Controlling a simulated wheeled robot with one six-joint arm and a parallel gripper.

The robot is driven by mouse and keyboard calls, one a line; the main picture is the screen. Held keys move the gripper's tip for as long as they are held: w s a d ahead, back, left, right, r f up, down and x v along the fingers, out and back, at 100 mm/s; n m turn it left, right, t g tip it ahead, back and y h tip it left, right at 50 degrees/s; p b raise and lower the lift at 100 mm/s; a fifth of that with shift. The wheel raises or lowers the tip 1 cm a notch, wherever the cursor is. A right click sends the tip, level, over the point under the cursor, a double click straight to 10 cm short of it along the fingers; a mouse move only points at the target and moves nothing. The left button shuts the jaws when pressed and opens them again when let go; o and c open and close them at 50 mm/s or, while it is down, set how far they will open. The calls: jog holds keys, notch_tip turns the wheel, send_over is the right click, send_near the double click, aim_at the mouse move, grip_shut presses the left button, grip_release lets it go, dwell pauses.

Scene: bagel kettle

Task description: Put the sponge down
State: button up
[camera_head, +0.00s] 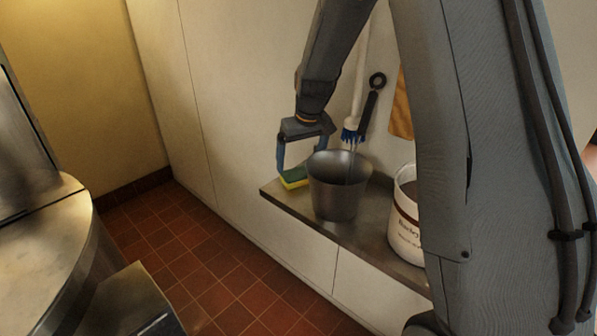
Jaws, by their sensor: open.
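The sponge (294,178), yellow and green, lies on the left end of a metal ledge (290,207), just left of a metal bucket. My gripper (300,165) reaches down from above and is right over the sponge, with its fingers apart. The left finger is beside the sponge's left end. The right finger is partly hidden behind the bucket's rim. I cannot tell whether either finger touches the sponge. The sponge's right end is partly hidden by the bucket.
The metal bucket (338,190) stands close to the right of the sponge. A blue-bristled brush (367,112) rises above it. A white labelled tub (404,222) stands farther right, partly behind my arm. A rounded metal vessel (45,240) is at the left. The tiled floor (205,265) between is clear.

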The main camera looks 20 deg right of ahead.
jog(key=shift+b+v, duration=0.45)
jog(key=shift+v, duration=2.3)
